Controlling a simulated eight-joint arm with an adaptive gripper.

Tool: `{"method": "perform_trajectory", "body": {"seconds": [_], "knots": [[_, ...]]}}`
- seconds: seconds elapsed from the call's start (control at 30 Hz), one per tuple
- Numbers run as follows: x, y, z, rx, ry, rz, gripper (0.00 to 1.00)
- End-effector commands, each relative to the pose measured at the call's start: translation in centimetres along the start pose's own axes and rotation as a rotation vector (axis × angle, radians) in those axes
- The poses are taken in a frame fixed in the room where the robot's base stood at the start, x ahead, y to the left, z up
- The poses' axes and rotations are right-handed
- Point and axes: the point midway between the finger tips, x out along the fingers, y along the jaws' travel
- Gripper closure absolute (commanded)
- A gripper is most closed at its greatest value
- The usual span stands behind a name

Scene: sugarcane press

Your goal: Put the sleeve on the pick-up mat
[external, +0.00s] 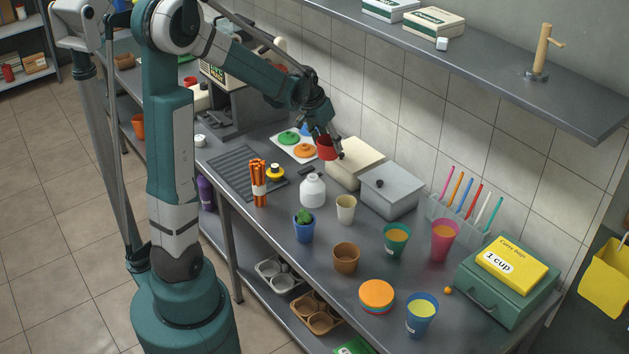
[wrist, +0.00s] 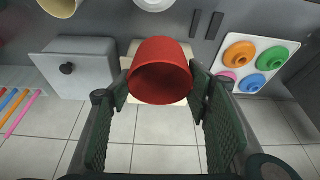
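A red cup-shaped piece, which looks like the sleeve (external: 326,146), is between the fingers of my gripper (external: 333,150). In the wrist view the sleeve (wrist: 160,72) fills the gap, with a finger against each side and its opening facing the camera. It is held up near the cream box, above the counter. A dark ribbed mat (external: 232,166) lies on the counter to the left; I cannot tell for certain whether it is the pick-up mat. An orange bundle of sticks and a yellow-and-black piece are at its near edge.
A white board (external: 283,154) with coloured rings lies behind the mat. The cream box (external: 357,160) and grey box (external: 391,190) stand by the wall. A white jar (external: 313,189) and several cups crowd the counter's middle and right. A shelf (external: 480,65) overhangs the back.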

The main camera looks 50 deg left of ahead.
Motion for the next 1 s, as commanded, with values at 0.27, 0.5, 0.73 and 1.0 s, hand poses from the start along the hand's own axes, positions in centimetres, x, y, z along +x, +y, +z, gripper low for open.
{"method": "perform_trajectory", "body": {"seconds": [0.27, 0.5, 0.73, 1.0], "knots": [[-0.8, -7.7, 2.0, -0.146, 0.001, -0.058, 0.56], [-1.7, -14.0, 4.4, -0.269, 0.003, -0.108, 0.56], [-2.8, -19.8, 7.0, -0.389, 0.007, -0.155, 0.56], [-4.3, -26.2, 10.8, -0.525, 0.012, -0.211, 0.56]]}}
